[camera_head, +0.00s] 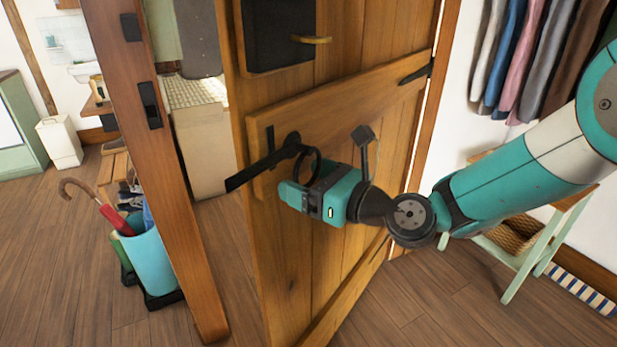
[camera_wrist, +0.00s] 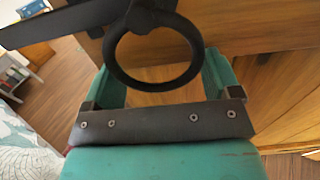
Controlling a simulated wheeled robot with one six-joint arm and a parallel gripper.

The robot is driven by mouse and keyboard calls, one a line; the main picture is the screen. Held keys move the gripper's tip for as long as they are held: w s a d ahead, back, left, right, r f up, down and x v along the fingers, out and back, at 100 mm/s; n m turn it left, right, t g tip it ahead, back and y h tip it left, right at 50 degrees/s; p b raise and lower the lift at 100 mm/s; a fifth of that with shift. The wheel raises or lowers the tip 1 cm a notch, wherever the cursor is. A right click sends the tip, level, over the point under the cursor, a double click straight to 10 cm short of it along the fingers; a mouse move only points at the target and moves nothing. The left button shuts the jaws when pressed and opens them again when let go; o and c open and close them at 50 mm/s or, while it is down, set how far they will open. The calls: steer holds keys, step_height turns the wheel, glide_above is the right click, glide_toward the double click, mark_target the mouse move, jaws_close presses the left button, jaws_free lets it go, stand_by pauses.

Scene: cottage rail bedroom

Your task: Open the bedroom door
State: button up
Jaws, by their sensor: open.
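The wooden plank door (camera_head: 300,270) stands ajar, with a gap between its left edge and the frame post (camera_head: 185,235). A black ring handle (camera_head: 311,158) and a black latch bar (camera_head: 262,167) are on its face; the bar's end sticks out past the door edge. My teal gripper (camera_head: 301,190) is open at the ring. No grip shows.
A black lock box (camera_head: 272,35) with a brass handle (camera_head: 311,39) is higher on the door. A blue umbrella bin (camera_head: 150,255) stands left of the post. A green bench (camera_head: 528,262) and hanging clothes (camera_head: 530,55) are at the right. Floor (camera_head: 420,300) is clear in front.

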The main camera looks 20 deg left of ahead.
steer(key=shift+c, duration=0.5)
steer(key=c, duration=0.8)
steer(key=p, duration=0.1)
steer(key=m+p, duration=0.1)
steer(key=p, duration=0.1)
steer(key=shift+s+a+r, duration=0.1)
steer(key=shift+s+r, duration=0.2)
steer(key=shift+s+f+m+p, duration=0.25)
steer(key=shift+m+p, duration=0.25)
steer(key=shift+p, duration=0.15)
steer(key=shift+c, duration=0.2)
